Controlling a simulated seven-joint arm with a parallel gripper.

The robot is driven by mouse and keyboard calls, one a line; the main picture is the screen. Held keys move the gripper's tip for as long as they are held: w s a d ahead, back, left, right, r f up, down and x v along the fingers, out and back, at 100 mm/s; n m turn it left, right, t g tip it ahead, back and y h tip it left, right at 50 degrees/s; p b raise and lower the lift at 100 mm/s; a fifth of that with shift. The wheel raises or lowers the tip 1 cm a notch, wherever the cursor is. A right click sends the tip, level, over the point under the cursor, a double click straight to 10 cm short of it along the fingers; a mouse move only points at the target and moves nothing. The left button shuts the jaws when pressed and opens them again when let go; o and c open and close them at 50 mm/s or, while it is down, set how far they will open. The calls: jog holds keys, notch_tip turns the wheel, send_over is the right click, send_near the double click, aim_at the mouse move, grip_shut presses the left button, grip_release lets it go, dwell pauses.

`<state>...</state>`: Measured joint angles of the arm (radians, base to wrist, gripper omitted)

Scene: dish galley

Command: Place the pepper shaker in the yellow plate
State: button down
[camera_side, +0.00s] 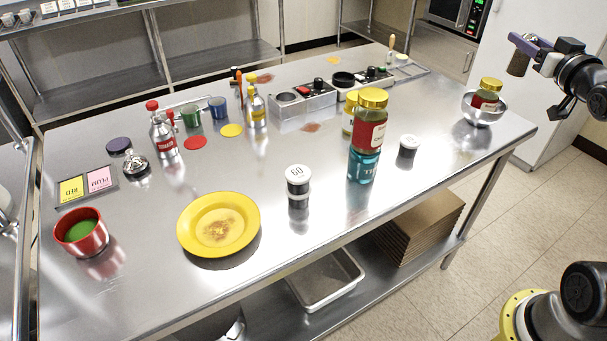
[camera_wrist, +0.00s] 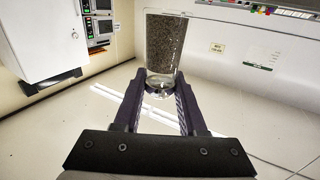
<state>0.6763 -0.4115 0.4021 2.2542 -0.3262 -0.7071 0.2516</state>
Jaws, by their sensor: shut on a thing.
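My gripper (camera_side: 523,45) is at the upper right of the side view, raised in the air beyond the table's right end. It is shut on the pepper shaker (camera_side: 518,64), which looks small and dark there. In the wrist view the shaker (camera_wrist: 164,43) is a clear container full of dark grains, held at its narrower clear end between the fingertips (camera_wrist: 161,90).
A metal bowl (camera_side: 483,112) with a jar sits at the right end. A red bowl (camera_side: 80,238) is left of the plate.

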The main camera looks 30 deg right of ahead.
jog(key=w+a+n+y, duration=0.3)
jog(key=a+n+y, duration=0.15)
jog(key=a, duration=0.65)
jog(key=w+a+n+y, duration=0.3)
jog(key=a+y, duration=0.3)
jog(key=a, duration=0.4)
jog(key=w+a+n+y, duration=0.3)
jog(key=a+y, duration=0.3)
jog(key=a, duration=0.5)
jog(key=s+a+n+g+y, duration=0.3)
jog(key=a, duration=0.6)
jog(key=s+a+n+g+y, duration=0.3)
jog(key=a+y, duration=0.1)
jog(key=a, duration=0.5)
notch_tip(320, 180, down, 12)
jog(key=r, duration=0.1)
jog(key=shift+w+a+f, duration=1.4)
jog(key=shift+w+f, duration=0.4)
jog(key=shift+f, duration=0.4)
jog(key=shift+w+a+f, duration=1.35)
jog(key=shift+w+f, duration=0.5)
jog(key=shift+f, duration=0.4)
jog(key=shift+w+a+f, duration=1.4)
jog(key=shift+w+f, duration=0.4)
jog(key=shift+f, duration=0.4)
